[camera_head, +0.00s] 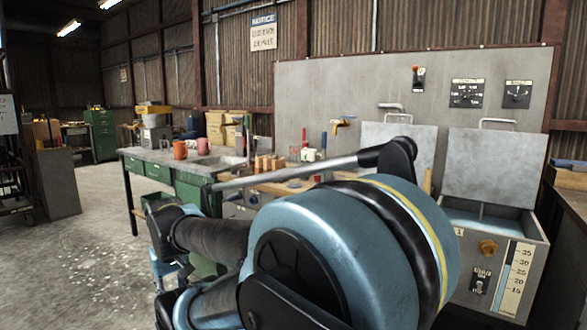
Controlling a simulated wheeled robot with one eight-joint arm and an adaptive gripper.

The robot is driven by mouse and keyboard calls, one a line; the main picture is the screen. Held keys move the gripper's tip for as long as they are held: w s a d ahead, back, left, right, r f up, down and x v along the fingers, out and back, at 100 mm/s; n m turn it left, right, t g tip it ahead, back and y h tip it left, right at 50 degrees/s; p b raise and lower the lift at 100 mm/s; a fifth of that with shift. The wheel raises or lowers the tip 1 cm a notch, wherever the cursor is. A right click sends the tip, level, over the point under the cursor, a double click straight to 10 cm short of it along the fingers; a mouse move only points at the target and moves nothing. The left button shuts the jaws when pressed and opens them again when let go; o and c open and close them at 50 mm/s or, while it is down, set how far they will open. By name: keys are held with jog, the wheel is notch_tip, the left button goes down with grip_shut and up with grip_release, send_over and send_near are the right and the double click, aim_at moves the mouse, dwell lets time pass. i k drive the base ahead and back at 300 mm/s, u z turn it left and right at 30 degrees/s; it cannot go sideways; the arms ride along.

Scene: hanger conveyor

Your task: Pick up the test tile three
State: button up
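I cannot make out test tile three anywhere in the head view. My own blue and black arm fills the lower middle of the picture and hides much of what is behind it. I cannot pick out my gripper's fingertips. A black jointed part shows at the top of my arm, with a long thin grey rod (285,177) running left from it. I cannot tell what the rod belongs to or whether anything holds it.
A grey tank (500,262) with a raised lid (494,167) stands right, before a grey panel (330,95). The floor (75,250) at left is open.

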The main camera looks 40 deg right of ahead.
aim_at(259, 160)
jog(key=z, duration=0.65)
jog(key=i, duration=1)
jog(key=z, duration=0.6)
